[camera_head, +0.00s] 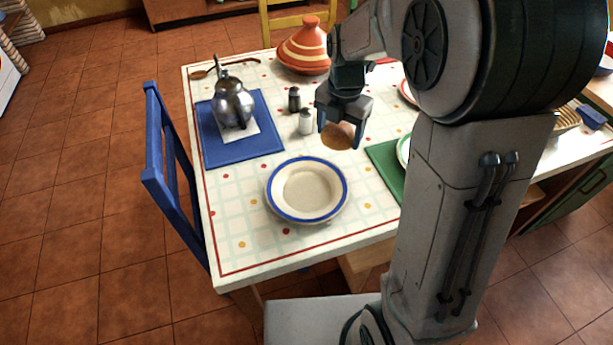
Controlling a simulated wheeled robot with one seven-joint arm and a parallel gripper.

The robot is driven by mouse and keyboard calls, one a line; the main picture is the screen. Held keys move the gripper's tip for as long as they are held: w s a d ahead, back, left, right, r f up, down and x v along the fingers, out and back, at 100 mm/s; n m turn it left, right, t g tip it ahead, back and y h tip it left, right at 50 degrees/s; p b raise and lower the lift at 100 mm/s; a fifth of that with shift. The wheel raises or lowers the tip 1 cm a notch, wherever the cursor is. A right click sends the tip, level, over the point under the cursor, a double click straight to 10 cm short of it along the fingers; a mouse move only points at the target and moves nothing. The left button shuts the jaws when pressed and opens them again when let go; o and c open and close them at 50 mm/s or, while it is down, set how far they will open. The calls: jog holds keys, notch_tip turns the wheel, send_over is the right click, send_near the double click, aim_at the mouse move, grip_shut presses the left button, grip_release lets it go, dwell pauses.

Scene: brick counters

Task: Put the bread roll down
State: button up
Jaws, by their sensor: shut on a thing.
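The bread roll (336,136) is round and brown. My gripper (339,134) is shut on it, with one finger on each side. They are over the middle of the table, right of the white shaker; I cannot tell whether the roll touches the tablecloth. The table (245,251) has a pale, dotted cloth with a red border line. My arm hides much of its right side.
A blue-rimmed plate (307,213) lies empty in front of the roll. A white shaker (306,122) and a dark shaker (294,99) stand left of the gripper. A metal kettle (232,106) stands on a blue mat (222,156). A striped tagine (303,52) is behind. A green mat (384,169) is at right.

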send_over(307, 190)
notch_tip(307, 190, down, 6)
jog(key=shift+d+r, duration=0.1)
jog(key=shift+r, duration=0.1)
jog(key=shift+f+b, duration=0.35)
jog(key=shift+f, duration=1.75)
jog(key=shift+f, duration=0.2)
jog(key=o, duration=1)
jog(key=shift+c, duration=0.2)
jog(key=shift+r, duration=0.1)
